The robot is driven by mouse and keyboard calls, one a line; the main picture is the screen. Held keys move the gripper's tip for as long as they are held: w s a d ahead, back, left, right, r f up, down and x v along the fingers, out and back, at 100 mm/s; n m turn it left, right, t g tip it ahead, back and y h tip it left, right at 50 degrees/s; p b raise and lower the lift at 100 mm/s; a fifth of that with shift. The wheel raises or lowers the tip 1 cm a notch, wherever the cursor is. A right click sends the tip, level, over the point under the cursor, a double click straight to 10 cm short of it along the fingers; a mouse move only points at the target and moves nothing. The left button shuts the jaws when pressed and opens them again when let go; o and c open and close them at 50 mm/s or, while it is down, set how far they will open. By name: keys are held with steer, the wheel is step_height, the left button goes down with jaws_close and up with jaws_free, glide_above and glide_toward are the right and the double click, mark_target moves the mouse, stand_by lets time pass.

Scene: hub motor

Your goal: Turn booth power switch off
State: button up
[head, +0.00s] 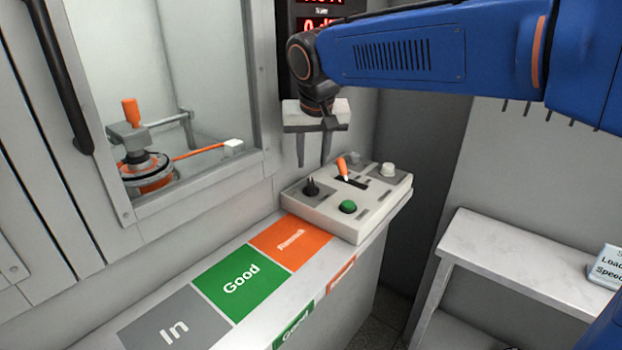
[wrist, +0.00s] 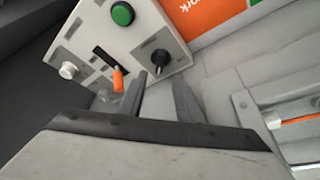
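The control box (head: 365,217) sits at the far end of the bench. It carries an orange lever (head: 342,166) in a dark slot, a black knob (head: 311,187), a green button (head: 348,207) and a white knob (head: 388,169). I cannot read which control is the booth power switch. My gripper (head: 313,165) points down just behind the box's back edge, its two fingers apart with nothing between them. In the wrist view, the orange lever (wrist: 118,78) is just left of the fingers (wrist: 162,85), and the black knob (wrist: 160,62) is beyond them. The lever's base is partly hidden.
The bench (head: 262,322) has In, Good and Rework areas, all empty. A glazed booth (head: 190,60) with a motor fixture (head: 148,170) stands at the left, close to my gripper. A red display (head: 320,22) is behind my arm. A low side table (head: 520,255) stands at the right.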

mark_target(311, 182)
steer(key=x, duration=0.8)
steer(key=shift+w+f, duration=0.1)
steer(key=shift+f, duration=0.2)
jaws_close()
